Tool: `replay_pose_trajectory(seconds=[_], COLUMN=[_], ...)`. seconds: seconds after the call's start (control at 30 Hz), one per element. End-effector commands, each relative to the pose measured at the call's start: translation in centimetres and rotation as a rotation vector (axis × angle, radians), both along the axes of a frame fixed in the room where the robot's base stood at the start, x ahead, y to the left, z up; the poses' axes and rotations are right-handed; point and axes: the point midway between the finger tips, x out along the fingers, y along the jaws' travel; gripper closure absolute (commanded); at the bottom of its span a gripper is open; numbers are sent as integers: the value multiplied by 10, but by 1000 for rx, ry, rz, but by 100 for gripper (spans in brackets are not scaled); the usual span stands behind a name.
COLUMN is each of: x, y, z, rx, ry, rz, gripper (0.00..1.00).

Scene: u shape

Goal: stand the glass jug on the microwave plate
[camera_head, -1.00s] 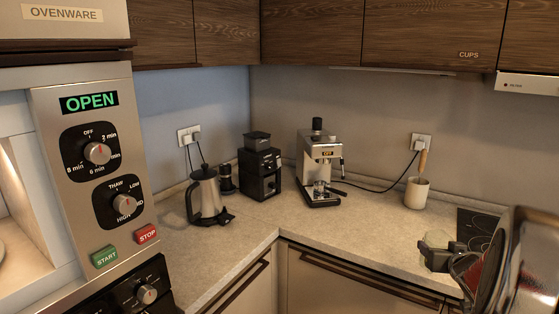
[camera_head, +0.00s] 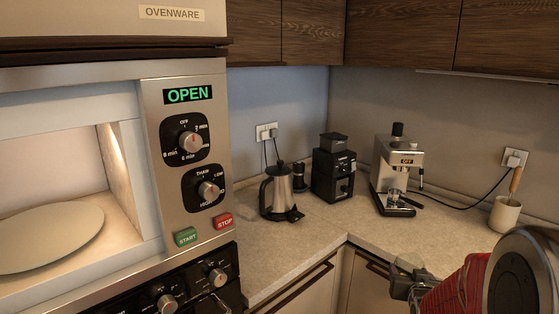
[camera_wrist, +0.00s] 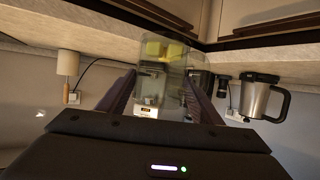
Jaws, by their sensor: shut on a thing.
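The glass jug (camera_wrist: 152,62) is clear and sits between the fingers of my gripper (camera_wrist: 160,88) in the wrist view, which looks upside down. Yellow patches show in or through its glass. In the head view my gripper (camera_head: 402,284) is at the lower right, shut on the jug, of which only a small pale part (camera_head: 408,262) shows above the fingers. The microwave plate (camera_head: 50,238) is a pale round disc inside the lit microwave at the left, cut off by the picture edge. The gripper and jug are far to the right of the plate.
The microwave panel (camera_head: 188,160) reads OPEN and stands between the cavity and the counter (camera_head: 290,240). A kettle (camera_head: 277,192), a black grinder (camera_head: 333,170), a coffee machine (camera_head: 397,172) and a utensil pot (camera_head: 505,214) stand along the back. The cavity above the plate looks empty.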

Motion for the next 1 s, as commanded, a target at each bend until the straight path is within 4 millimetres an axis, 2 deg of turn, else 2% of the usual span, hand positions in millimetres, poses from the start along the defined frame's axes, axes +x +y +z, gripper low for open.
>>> replay_pose_trajectory(seconds=[0.03, 0.27, 0.4, 0.6, 0.77, 1.0], x=[4, 15, 19, 24, 25, 25], y=[17, 83, 127, 185, 209, 212], z=[-3, -13, -19, -21, -21, -21], rx=[1, 0, 0, 0, 1, 0], ry=[0, 0, 0, -1, -1, -1], rz=[20, 97, 163, 262, 300, 307], gripper=[73, 73, 73, 73, 74, 74])
